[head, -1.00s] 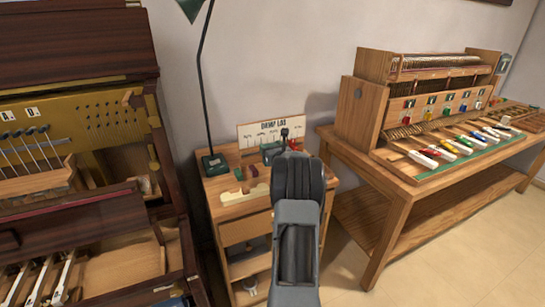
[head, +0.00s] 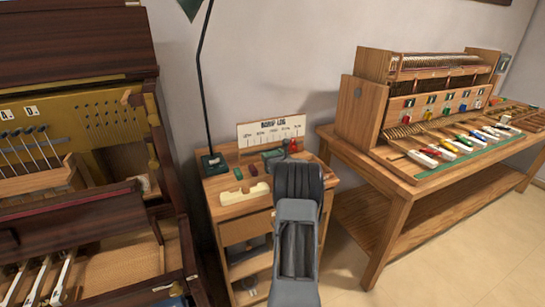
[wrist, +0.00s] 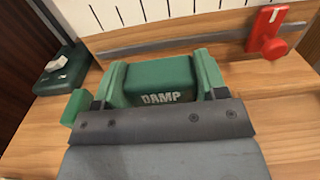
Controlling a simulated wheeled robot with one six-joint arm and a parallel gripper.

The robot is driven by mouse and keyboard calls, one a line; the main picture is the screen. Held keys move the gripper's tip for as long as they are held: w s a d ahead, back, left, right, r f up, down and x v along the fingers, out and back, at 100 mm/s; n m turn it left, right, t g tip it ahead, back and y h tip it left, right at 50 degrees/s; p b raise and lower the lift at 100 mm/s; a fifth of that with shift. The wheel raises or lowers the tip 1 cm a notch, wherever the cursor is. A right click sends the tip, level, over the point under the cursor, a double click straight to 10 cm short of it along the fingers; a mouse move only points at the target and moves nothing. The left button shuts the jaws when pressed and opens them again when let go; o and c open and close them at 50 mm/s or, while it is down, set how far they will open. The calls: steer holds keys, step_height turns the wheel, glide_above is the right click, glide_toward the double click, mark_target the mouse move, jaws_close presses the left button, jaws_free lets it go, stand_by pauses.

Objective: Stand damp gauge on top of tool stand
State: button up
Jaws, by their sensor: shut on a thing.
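The damp gauge (wrist: 155,82) is a green block marked DAMP, with raised green ends. In the wrist view my gripper (wrist: 158,98) is shut on it, one dark finger towards each end. The gauge looks upright, on or just above the wooden top (wrist: 250,90); I cannot tell if it touches. In the head view the green gauge (head: 272,154) shows only partly behind my arm, near the back of the small wooden stand (head: 245,207), which seems to be the tool stand. My fingertips are hidden there.
A damp log board (head: 270,132) stands behind the gauge. A red piece (wrist: 268,35) is at its right, a green lamp base (wrist: 62,72) at its left. A cream piece (head: 245,193) lies in front. A workbench (head: 375,160) with coloured keys is at right, a dark piano cabinet (head: 75,215) at left.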

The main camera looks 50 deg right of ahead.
steer(key=o, duration=1)
